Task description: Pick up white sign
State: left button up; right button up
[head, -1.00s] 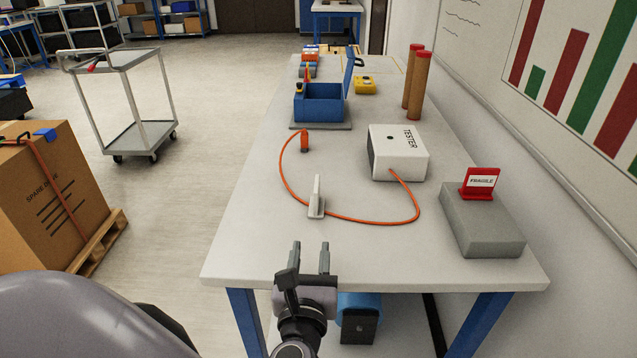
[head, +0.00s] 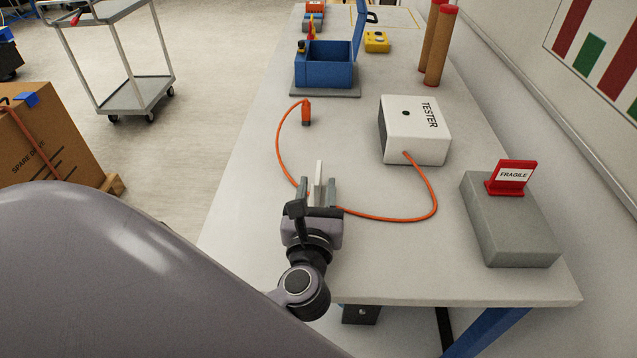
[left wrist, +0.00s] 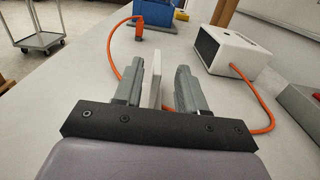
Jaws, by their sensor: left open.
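The white sign (head: 319,174) stands upright on the table near its front left part, seen nearly edge-on in the head view. It also shows in the left wrist view (left wrist: 153,82), between the two fingers and nearer the left one. My left gripper (head: 318,190) is open with its fingers on either side of the sign. It also shows in the left wrist view (left wrist: 163,80). I cannot tell whether a finger touches the sign. The sign's lower part is hidden by the gripper. My right gripper is in neither view.
An orange cable (head: 281,150) loops around the sign's area to the white tester box (head: 428,145). A blue toolbox (head: 325,72) and yellow device (head: 376,42) stand farther back.

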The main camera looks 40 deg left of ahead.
aim_at(318, 172)
pick_arm(q)
jog(key=x, duration=0.5)
jog(key=shift+a+f, duration=0.15)
jog(key=shift+f, duration=0.1)
grip_shut()
jog(key=shift+r+p, duration=0.15)
jog(key=shift+p, duration=0.15)
